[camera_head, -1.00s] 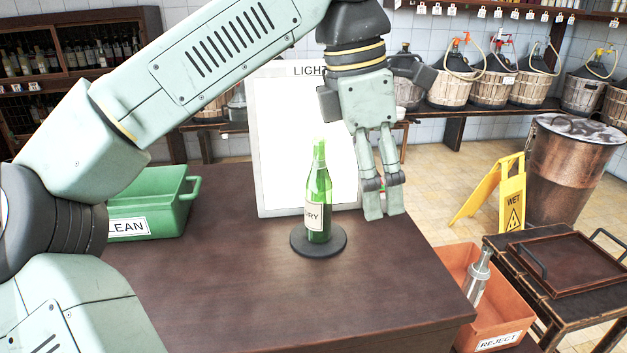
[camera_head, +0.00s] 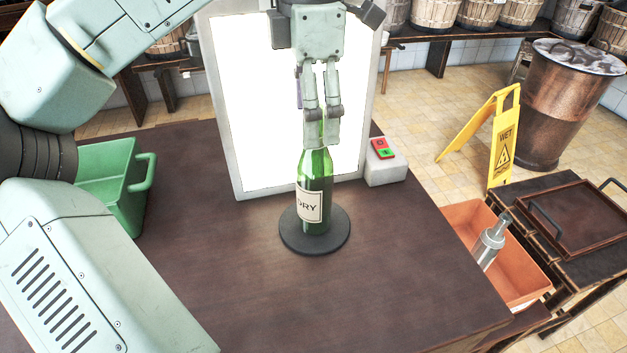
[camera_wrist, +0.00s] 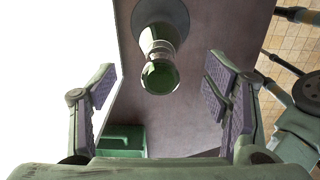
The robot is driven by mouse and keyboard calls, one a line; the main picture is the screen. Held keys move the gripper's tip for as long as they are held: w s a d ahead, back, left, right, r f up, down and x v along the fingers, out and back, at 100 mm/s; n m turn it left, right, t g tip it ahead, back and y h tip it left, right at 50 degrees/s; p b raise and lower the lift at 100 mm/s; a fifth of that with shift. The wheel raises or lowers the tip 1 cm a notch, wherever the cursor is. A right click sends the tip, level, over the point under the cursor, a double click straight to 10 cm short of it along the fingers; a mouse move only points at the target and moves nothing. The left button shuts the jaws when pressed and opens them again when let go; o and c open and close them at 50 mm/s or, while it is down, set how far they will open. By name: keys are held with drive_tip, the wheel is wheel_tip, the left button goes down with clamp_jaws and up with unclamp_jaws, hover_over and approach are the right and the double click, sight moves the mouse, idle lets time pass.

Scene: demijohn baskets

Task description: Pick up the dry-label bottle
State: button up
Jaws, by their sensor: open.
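The green bottle with a cream "DRY" label (camera_head: 310,204) stands upright on a round dark disc (camera_head: 315,240) on the table, in front of the bright light panel. My gripper (camera_head: 322,140) points down at the bottle's neck in the head view and hides its top. In the wrist view, the bottle (camera_wrist: 160,72) is seen from above, its mouth towards the camera. It lies between the lines of the two open fingers, towards the upper part of the picture. My gripper (camera_wrist: 168,100) is open, and its ribbed pads are clear of the bottle on both sides.
The lit white panel (camera_head: 230,120) stands close behind the bottle. A switch box (camera_head: 387,165) with red and green buttons sits right of it. A green bin (camera_head: 120,190) is at the left, an orange reject bin (camera_head: 515,270) at the right. The table front is clear.

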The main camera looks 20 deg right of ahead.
sight(315, 151)
drive_tip(key=shift+d+f+p, duration=0.15)
drive_tip(key=shift+f+p, duration=0.35)
drive_tip(key=shift+f, duration=1.25)
drive_tip(key=shift+d+f+p, duration=0.1)
drive_tip(key=shift+f+p, duration=0.4)
drive_tip(key=shift+f, duration=1.2)
drive_tip(key=shift+c, duration=0.5)
clamp_jaws()
